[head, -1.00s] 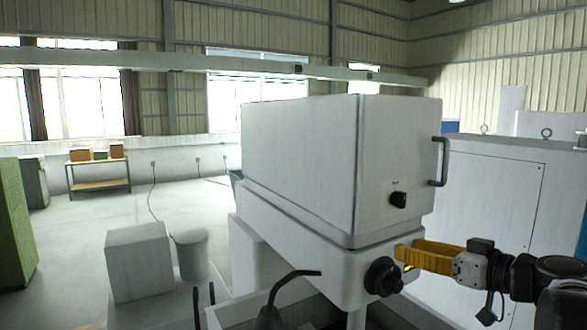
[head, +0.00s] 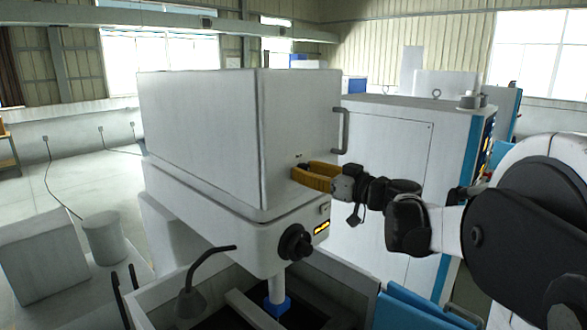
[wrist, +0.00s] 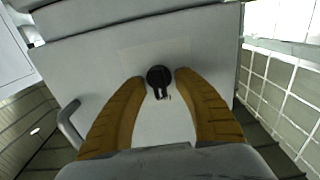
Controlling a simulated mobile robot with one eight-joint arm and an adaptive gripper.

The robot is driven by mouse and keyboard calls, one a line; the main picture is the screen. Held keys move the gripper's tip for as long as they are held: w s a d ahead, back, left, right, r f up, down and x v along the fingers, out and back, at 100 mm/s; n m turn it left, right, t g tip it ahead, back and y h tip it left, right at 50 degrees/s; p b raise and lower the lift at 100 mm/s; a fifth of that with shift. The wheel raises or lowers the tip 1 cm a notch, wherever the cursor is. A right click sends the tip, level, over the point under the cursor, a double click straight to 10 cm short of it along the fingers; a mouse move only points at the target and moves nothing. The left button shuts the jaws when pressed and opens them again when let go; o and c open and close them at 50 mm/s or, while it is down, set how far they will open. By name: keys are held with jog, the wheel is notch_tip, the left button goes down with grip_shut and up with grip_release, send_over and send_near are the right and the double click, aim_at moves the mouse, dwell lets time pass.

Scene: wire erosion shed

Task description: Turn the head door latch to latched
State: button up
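The head door latch (wrist: 159,78) is a small round black knob with a short bar that points down in the wrist view. It sits on the pale grey door (wrist: 95,85) of the white box-shaped head, whose door face also shows in the head view (head: 300,115). My gripper (head: 299,174) with yellow-brown fingers is at the lower part of this door and hides the latch in the head view. In the wrist view my gripper (wrist: 160,80) is open, one fingertip on each side of the latch with very narrow gaps. Contact cannot be told.
A door handle (head: 343,130) stands out at the door's right edge. Below the door are a large black knob (head: 295,243) and a bent black lamp (head: 195,292). A white cabinet (head: 390,145) stands behind my gripper at the right.

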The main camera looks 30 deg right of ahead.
jog(key=shift+w, duration=0.15)
grip_shut()
jog(key=shift+m, duration=0.4)
jog(key=m+b, duration=0.2)
jog(key=m, duration=0.1)
jog(key=shift+d+m, duration=0.1)
jog(key=shift+m, duration=0.3)
jog(key=m+b, duration=0.1)
jog(key=m, duration=0.3)
jog(key=shift+f+b, duration=0.1)
jog(key=shift+b, duration=0.3)
jog(key=m+b, duration=0.1)
jog(key=m, duration=0.4)
jog(key=shift+d, duration=0.1)
jog(key=m+b, duration=0.1)
jog(key=m, duration=0.3)
jog(key=shift+m, duration=0.3)
